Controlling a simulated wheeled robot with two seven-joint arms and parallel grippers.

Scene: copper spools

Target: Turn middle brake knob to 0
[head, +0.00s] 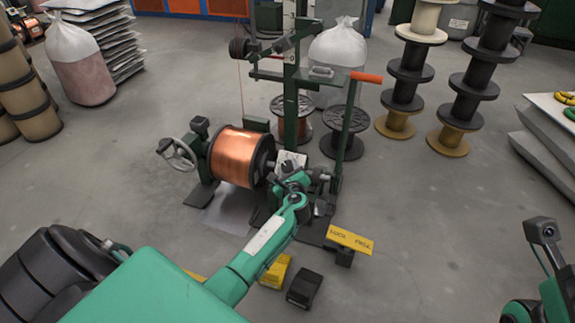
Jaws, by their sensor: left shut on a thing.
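My left gripper (290,178) is at the right side of the copper spool (240,156), at the machine's spindle. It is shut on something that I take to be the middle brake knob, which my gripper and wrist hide. The machine's green post (292,95) stands just behind my gripper. The knob's scale and setting cannot be read. Only part of my right arm shows at the lower right edge; I cannot make out its gripper.
A handwheel (178,154) is left of the copper spool. A yellow plate (350,238), a yellow pedal (275,271) and a black pedal (304,287) are low in front. Stacked empty spools (408,75) stand at the back right.

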